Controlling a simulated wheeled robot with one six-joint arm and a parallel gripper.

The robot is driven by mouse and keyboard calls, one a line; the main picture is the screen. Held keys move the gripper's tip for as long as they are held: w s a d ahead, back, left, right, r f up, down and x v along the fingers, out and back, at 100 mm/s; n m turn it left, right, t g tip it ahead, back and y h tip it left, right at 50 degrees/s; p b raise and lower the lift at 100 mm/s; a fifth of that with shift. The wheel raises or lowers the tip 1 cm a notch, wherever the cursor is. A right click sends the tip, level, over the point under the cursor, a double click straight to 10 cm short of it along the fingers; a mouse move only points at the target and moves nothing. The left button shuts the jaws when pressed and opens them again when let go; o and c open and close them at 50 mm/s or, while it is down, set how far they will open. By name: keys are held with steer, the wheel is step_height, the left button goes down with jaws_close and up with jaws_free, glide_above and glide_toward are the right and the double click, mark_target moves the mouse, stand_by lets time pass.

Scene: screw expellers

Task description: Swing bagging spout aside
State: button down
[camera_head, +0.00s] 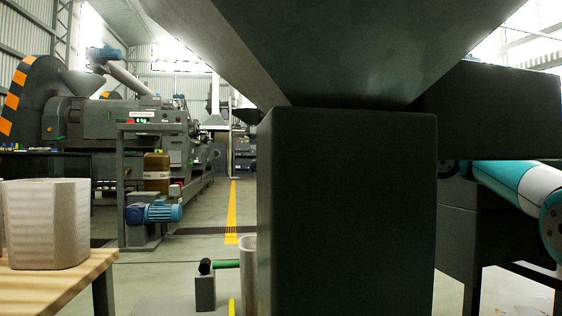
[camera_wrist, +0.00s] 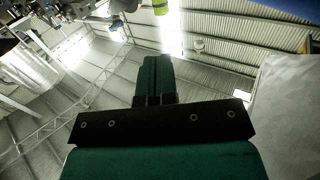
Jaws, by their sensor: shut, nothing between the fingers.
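A large grey funnel-shaped hopper (camera_head: 350,50) fills the upper middle of the head view. A tall dark box-shaped body (camera_head: 347,210) stands directly below its narrow end. I cannot tell for sure which part is the bagging spout. A green bar (camera_head: 226,264) with a black end (camera_head: 205,267) runs low behind the dark body, beside a pale upright cylinder (camera_head: 249,262). My gripper (camera_wrist: 153,62) shows in the wrist view, its teal fingers together and empty, with the roof behind them. It is not seen in the head view.
A wooden table (camera_head: 75,285) with a ribbed pale container (camera_head: 45,224) is at the lower left. Expeller machines (camera_head: 110,118) and a blue motor (camera_head: 162,212) stand behind. A yellow floor line (camera_head: 231,210) runs down the aisle. A pale surface (camera_wrist: 285,110) lies right in the wrist view.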

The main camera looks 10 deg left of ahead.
steer(key=shift+a, duration=0.1)
steer(key=p+x, duration=0.8)
steer(key=x, duration=0.6)
